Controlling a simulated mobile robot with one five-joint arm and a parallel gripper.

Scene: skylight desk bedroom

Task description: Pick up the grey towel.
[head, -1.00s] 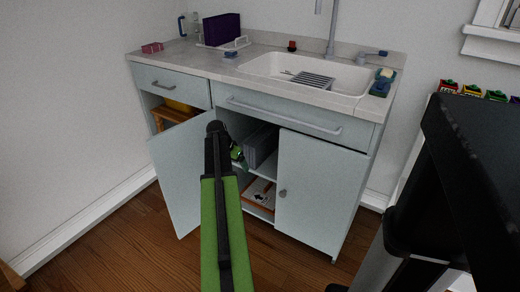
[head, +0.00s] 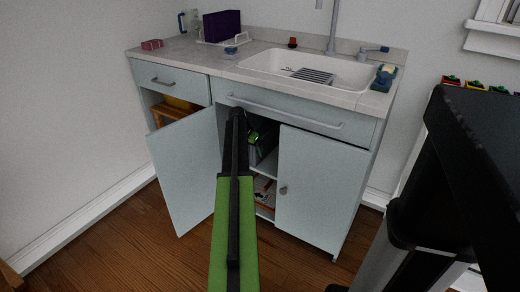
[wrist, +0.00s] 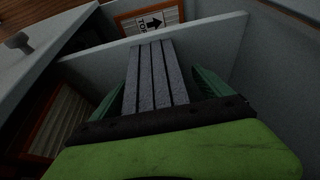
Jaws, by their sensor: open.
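The grey towel (wrist: 157,72) looks like a folded bundle with dark lines between its layers, inside the open cabinet under the sink. In the wrist view it lies between the two dark green fingers of my gripper (wrist: 160,92), which are spread, one on each side. I cannot tell whether either finger touches it. In the head view the towel (head: 264,153) is partly hidden behind my arm, and my gripper (head: 254,134) is at the cabinet opening.
The left cabinet door (head: 188,172) stands open; the right door (head: 314,190) is at the right of the opening. A framed sign with an arrow (wrist: 150,19) lies beyond a pale shelf edge. A black piece of furniture (head: 480,150) stands at the right.

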